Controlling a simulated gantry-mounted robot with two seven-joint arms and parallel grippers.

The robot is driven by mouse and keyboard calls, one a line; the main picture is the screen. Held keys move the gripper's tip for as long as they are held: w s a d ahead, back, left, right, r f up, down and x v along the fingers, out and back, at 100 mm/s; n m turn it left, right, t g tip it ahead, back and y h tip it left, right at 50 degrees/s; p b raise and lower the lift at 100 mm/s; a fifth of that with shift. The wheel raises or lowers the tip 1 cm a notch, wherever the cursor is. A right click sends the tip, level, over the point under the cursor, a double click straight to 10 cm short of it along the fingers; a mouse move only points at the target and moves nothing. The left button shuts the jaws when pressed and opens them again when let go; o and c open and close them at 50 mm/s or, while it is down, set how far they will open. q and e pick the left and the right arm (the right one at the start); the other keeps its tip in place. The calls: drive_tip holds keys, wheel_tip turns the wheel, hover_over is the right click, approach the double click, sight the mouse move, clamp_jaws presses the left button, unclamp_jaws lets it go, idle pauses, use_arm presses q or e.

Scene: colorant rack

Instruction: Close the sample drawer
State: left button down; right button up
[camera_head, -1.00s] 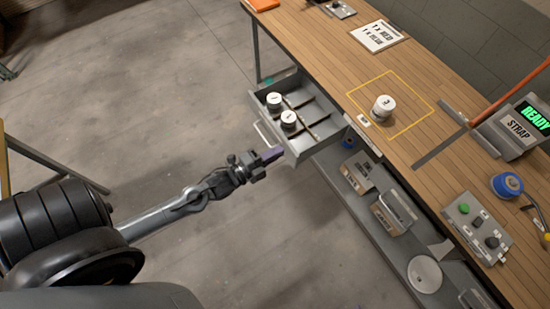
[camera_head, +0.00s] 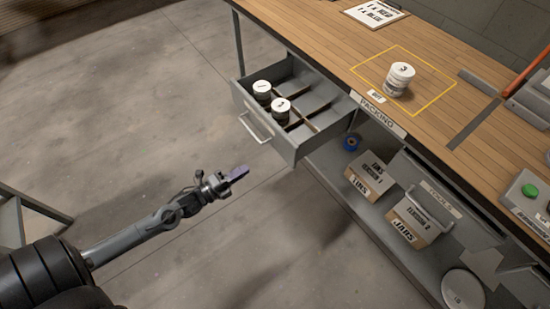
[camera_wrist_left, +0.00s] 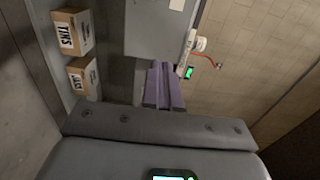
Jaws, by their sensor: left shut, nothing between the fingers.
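The sample drawer (camera_head: 297,146) is pulled out from under the wooden bench, with its handle (camera_head: 257,128) on the front. Two white-lidded jars stand inside, one labelled 1 (camera_head: 262,91) and one labelled 3 or similar (camera_head: 280,110); its other compartments look empty. My left gripper (camera_head: 238,174) is shut and empty, in the air in front of the drawer and apart from it. In the left wrist view its purple fingers (camera_wrist_left: 164,87) are together. A grey panel (camera_wrist_left: 158,30) shows beyond them; I cannot tell whether it is the drawer. My right gripper is not in view.
A white jar (camera_head: 399,79) stands in the yellow square on the bench top (camera_head: 450,60). Boxes (camera_head: 369,177) and a blue roll (camera_head: 351,142) sit on the shelf below. The floor (camera_head: 130,110) left of the drawer is clear.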

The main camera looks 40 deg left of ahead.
sight(283, 147)
use_arm(q)
drive_tip(key=b+x, duration=0.4)
drive_tip(key=x, duration=0.9)
drive_tip(key=shift+f, duration=0.15)
drive_tip(key=shift+w+d+b, duration=0.1)
drive_tip(key=shift+w+b, duration=0.2)
drive_tip(key=shift+w, duration=0.15)
